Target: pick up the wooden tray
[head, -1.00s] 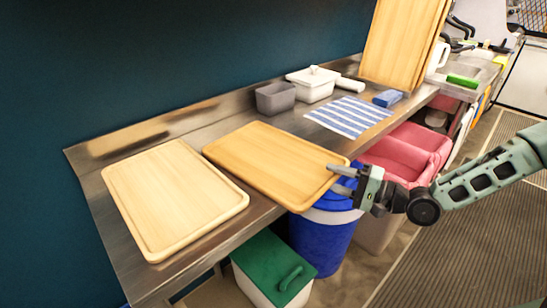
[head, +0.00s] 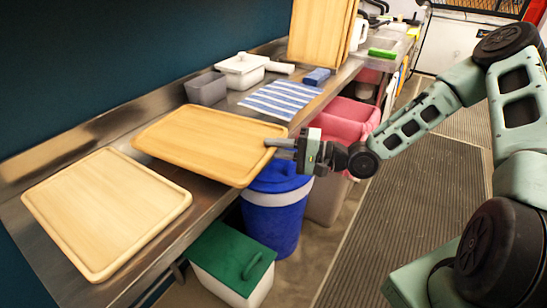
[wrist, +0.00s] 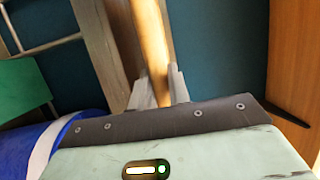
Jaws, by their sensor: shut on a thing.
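A honey-coloured wooden tray (head: 205,142) with a raised rim is at the middle of the metal counter, its near edge jutting past the counter's front. My gripper (head: 273,142) is shut on its right edge, one finger above and one below. The near side looks slightly raised; I cannot tell whether the far edge still touches the counter. In the wrist view the tray (wrist: 152,40) shows edge-on between my fingers (wrist: 158,92). A paler wooden tray (head: 105,210) lies flat on the counter to the left, apart from my gripper.
A grey container (head: 206,89), a white lidded box (head: 241,71), a striped towel (head: 281,99) and a blue block (head: 317,77) sit farther along the counter. Tall boards (head: 318,30) lean behind. Blue (head: 275,215), green-lidded (head: 232,260) and pink (head: 345,120) bins stand below the front edge.

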